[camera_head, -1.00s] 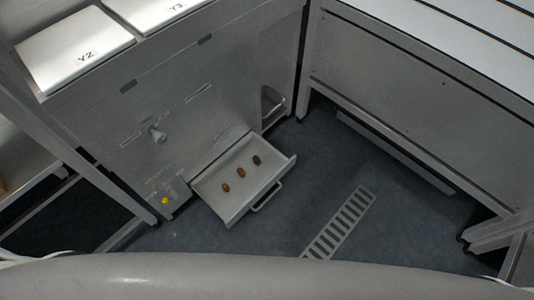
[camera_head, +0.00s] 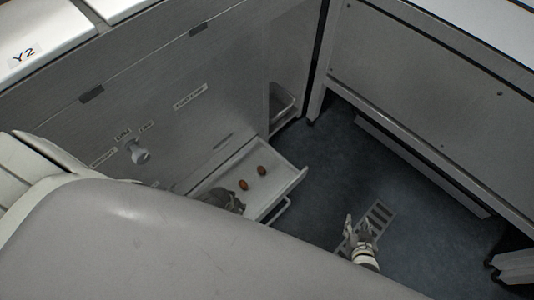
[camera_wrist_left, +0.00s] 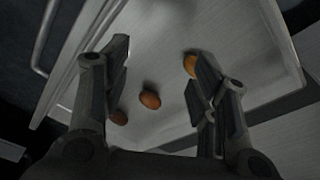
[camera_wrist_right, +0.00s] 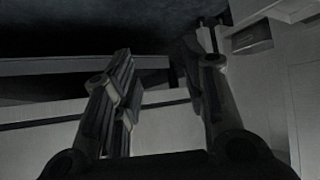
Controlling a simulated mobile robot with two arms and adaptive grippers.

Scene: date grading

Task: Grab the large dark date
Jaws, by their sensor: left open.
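The pulled-out white drawer (camera_head: 280,180) holds a row of brown dates. In the head view the far date (camera_head: 262,170) and the middle date (camera_head: 243,185) show; the far one looked darkest earlier. My left gripper (camera_head: 228,199) is over the near end of the row, hiding that end. In the left wrist view my left gripper (camera_wrist_left: 160,95) is open and empty above the dates. The middle date (camera_wrist_left: 150,98) lies between its fingers, a darker date (camera_wrist_left: 118,117) is partly behind the left finger, and an amber date (camera_wrist_left: 190,65) is by the right finger. My right gripper (camera_head: 357,232) is open and empty.
The drawer handle (camera_head: 278,210) sticks out at its front. The cabinet face with a white knob (camera_head: 137,151) stands behind the drawer. A panelled bench (camera_head: 420,90) stands on the right; the floor between is clear.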

